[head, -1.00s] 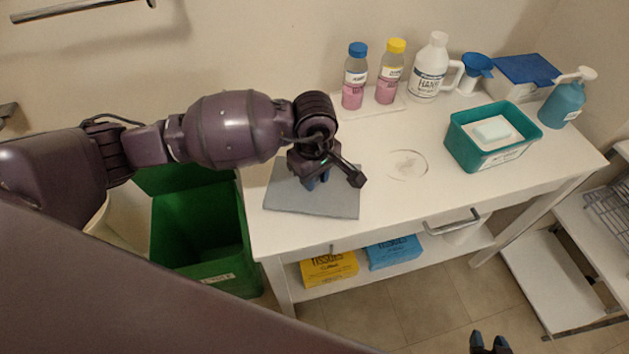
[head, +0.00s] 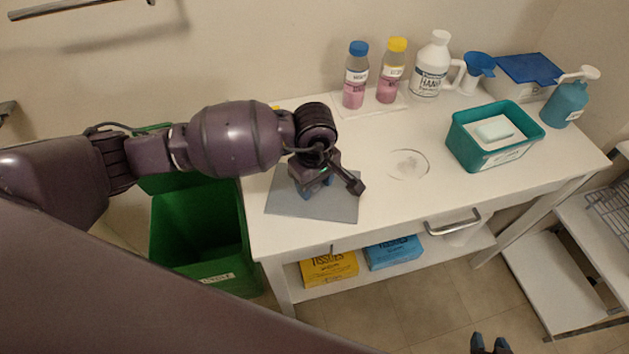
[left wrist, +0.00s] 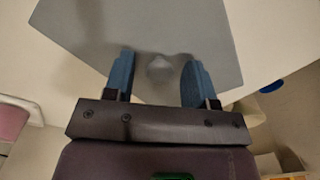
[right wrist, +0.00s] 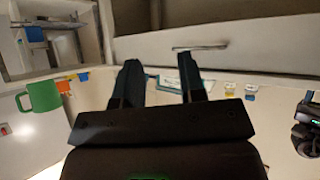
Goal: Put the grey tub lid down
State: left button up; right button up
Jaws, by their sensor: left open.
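The grey tub lid (head: 330,204) lies flat on the left end of the white table top in the head view. It also fills the upper middle of the left wrist view (left wrist: 200,30), with a small raised knob between the fingers. My left gripper (head: 316,190) is over the lid; its blue fingers (left wrist: 156,82) are spread apart on either side of the knob, not closed on it. My right gripper (head: 490,345) is low at the bottom edge of the head view, away from the table. In the right wrist view its two fingers (right wrist: 160,85) are apart with nothing between them.
A teal tub (head: 490,160) with a white block inside stands at the right of the table (head: 400,215). Bottles (head: 387,75) and a white jug (head: 431,70) line the back. A green bin (head: 200,235) stands left of the table. The middle around the round mark is clear.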

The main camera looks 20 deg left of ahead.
pick_arm(q)
notch_tip(320, 180, up, 12)
jog(key=p, duration=0.1)
jog(key=shift+r, duration=0.15)
dwell(0.3)
dwell(0.4)
